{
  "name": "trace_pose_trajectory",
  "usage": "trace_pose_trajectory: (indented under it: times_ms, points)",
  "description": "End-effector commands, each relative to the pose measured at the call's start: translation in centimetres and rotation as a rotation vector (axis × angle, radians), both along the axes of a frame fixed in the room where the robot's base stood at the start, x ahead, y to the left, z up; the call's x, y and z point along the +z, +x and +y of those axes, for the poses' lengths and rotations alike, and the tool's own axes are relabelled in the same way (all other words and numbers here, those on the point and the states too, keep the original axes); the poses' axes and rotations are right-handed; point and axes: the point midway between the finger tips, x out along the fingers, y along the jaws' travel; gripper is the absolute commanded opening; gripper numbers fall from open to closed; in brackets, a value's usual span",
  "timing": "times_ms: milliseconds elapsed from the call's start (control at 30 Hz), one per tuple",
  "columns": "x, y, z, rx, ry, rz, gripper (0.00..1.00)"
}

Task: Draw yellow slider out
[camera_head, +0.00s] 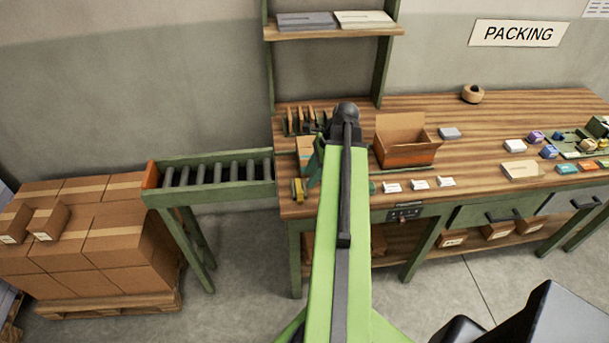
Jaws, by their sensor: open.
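A small yellow piece (298,190), which looks like the yellow slider, is at the left front corner of the wooden bench (470,110). It is small, and how it is mounted is not clear. My green arm rises through the middle of the view and covers part of the bench. My gripper (316,170) is mostly hidden behind the arm; a green part shows just right of the yellow piece, apart from it as far as I can see. It looks open, with nothing visibly held.
An open cardboard box (403,143) stands right of my arm. White cards (419,184) lie along the front edge. A rack (302,118) stands behind the yellow piece. A roller conveyor (216,172) meets the bench's left end. Stacked cartons (95,230) are far left.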

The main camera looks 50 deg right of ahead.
Motion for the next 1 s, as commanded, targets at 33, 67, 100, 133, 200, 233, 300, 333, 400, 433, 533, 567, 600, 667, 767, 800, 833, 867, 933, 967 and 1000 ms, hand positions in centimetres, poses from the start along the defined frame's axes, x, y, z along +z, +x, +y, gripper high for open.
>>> trace_pose_trajectory:
  times_ms: [33,67,100,133,200,233,300,333,400,433,533,567,600,667,767,800,833,867,933,967,1000]
  points:
    - [2.5,-0.3,-0.5,-0.002,0.0,0.001,0.42]
    - [3.2,-0.5,-0.7,-0.002,0.0,0.001,0.42]
    - [4.0,-0.7,-0.9,-0.002,0.0,0.001,0.42]
    - [4.7,-0.9,-1.2,-0.002,0.0,0.001,0.42]
    - [6.0,-1.3,-1.6,-0.001,0.0,0.0,0.42]
    - [6.5,-1.4,-1.8,-0.001,0.0,0.0,0.42]
    - [7.4,-1.7,-2.1,-0.001,0.0,0.0,0.42]
    - [7.8,-1.8,-2.3,-0.001,-0.001,0.001,0.42]
    - [8.3,-2.0,-2.5,-0.001,0.0,0.0,0.42]
    - [8.4,-2.1,-2.6,-0.001,0.001,0.001,0.42]
    - [8.6,-2.3,-2.7,0.0,0.001,0.001,0.42]
    - [8.6,-2.3,-2.7,0.0,0.001,0.001,0.42]
    - [8.6,-2.3,-2.7,0.0,0.001,0.001,0.42]
    - [8.5,-2.3,-2.7,0.0,0.001,0.001,0.42]
    - [8.5,-2.3,-2.7,0.0,0.001,0.001,0.42]
    - [8.5,-2.3,-2.7,0.0,0.001,0.001,0.42]
    - [8.5,-2.3,-2.7,0.0,0.001,0.001,0.42]
    - [8.5,-2.3,-2.7,0.0,0.001,0.001,0.42]
    - [8.5,-2.3,-2.7,0.0,0.001,0.001,0.42]
    - [8.5,-2.3,-2.7,0.0,0.001,0.001,0.42]
    - [8.5,-2.3,-2.7,0.0,0.001,0.001,0.42]
